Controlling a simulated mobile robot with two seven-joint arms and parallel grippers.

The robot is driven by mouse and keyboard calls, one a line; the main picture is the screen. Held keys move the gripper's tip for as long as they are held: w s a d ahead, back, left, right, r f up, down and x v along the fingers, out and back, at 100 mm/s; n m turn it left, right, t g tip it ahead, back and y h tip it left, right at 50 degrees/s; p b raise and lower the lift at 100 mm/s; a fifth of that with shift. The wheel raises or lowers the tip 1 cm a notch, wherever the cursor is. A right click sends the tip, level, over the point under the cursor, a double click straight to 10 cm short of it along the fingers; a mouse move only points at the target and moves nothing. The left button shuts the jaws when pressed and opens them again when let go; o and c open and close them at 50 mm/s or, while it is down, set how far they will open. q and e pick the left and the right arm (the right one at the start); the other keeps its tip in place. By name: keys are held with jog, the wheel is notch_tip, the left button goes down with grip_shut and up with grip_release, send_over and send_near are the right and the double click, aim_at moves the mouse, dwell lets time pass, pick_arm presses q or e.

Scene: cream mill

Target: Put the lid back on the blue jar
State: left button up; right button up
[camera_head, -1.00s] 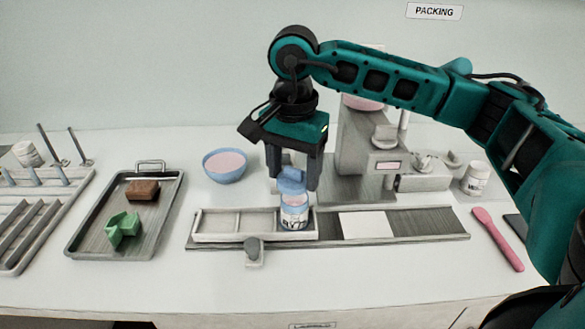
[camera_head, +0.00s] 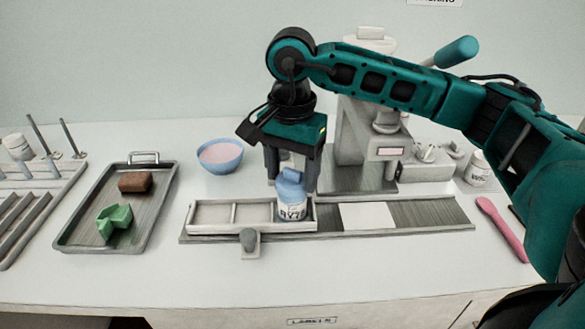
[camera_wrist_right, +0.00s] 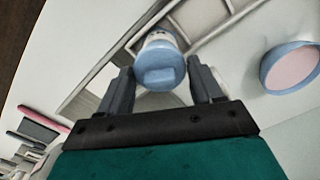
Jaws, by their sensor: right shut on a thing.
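The blue jar (camera_head: 292,211) is white with a dark-lettered label and stands in the right compartment of the shallow tray (camera_head: 210,230). The blue lid (camera_head: 291,187) with a raised grip rests at the jar's mouth; it also shows in the wrist view (camera_wrist_right: 159,68), covering most of the jar. I cannot tell whether it sits fully flat. My right gripper (camera_head: 291,184) points down over the jar, shut on the lid, with its fingers (camera_wrist_right: 160,85) on both sides. My left gripper is not in view.
A bowl of pink cream (camera_head: 220,156) stands behind the tray. The mill (camera_head: 365,150) is behind the right side. A metal tray (camera_head: 75,240) with a brown block (camera_head: 136,183) and a green piece (camera_head: 115,222) lies left. A pink spatula (camera_head: 502,229) and a white jar (camera_head: 477,170) are right.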

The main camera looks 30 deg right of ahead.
dwell(0.9)
jog(key=shift+f+b, duration=0.25)
jog(key=shift+b, duration=0.25)
dwell(0.6)
jog(key=shift+f+b, duration=0.3)
jog(key=shift+b, duration=0.25)
dwell(0.5)
dwell(0.4)
jog(key=o, duration=1.1)
jog(key=shift+o, duration=0.4)
jog(key=shift+r, duration=0.1)
